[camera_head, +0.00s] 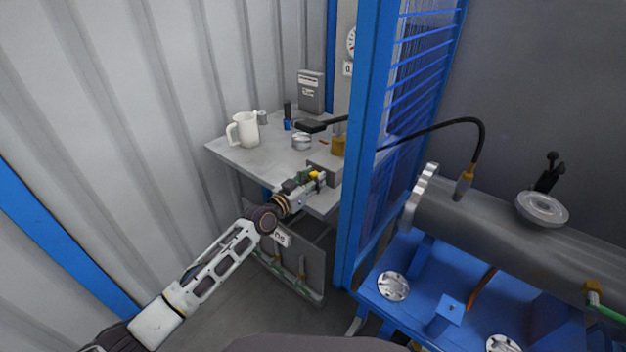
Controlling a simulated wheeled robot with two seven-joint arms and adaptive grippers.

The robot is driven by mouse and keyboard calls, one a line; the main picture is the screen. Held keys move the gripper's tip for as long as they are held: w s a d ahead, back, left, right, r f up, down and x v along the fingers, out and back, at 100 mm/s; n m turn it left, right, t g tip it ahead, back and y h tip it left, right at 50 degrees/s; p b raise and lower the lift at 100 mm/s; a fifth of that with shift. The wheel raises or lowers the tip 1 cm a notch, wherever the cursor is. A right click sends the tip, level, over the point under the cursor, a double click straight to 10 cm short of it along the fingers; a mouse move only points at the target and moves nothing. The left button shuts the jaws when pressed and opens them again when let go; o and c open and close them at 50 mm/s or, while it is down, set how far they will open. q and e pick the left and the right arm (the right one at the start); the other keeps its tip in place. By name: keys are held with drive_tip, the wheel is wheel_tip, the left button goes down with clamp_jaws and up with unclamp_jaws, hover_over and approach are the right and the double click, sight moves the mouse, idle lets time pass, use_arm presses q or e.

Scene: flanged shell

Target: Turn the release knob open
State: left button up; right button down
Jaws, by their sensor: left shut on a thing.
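My left gripper (318,179) is at the front face of a small grey box (328,166) on the near right part of the grey bench (265,160). It is shut on a small part at the box, which I take to be the release knob. The fingers cover the knob, so its turn angle cannot be seen. A small yellow patch shows at the fingertips. My right gripper is not in view.
A white jug (246,131), a metal cup (302,141) and a brass-coloured fitting (338,145) stand on the bench. A blue post (365,150) rises close to its right. Beyond is a grey flanged cylinder (500,215) on a blue stand.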

use_arm(q)
drive_tip(key=shift+n, duration=1.2)
drive_tip(key=o, duration=1)
drive_tip(key=shift+s+a, duration=0.1)
drive_tip(key=shift+a, duration=0.05)
drive_tip(key=v, duration=1.1)
drive_tip(key=shift+s+a, duration=0.2)
drive_tip(key=shift+s, duration=0.1)
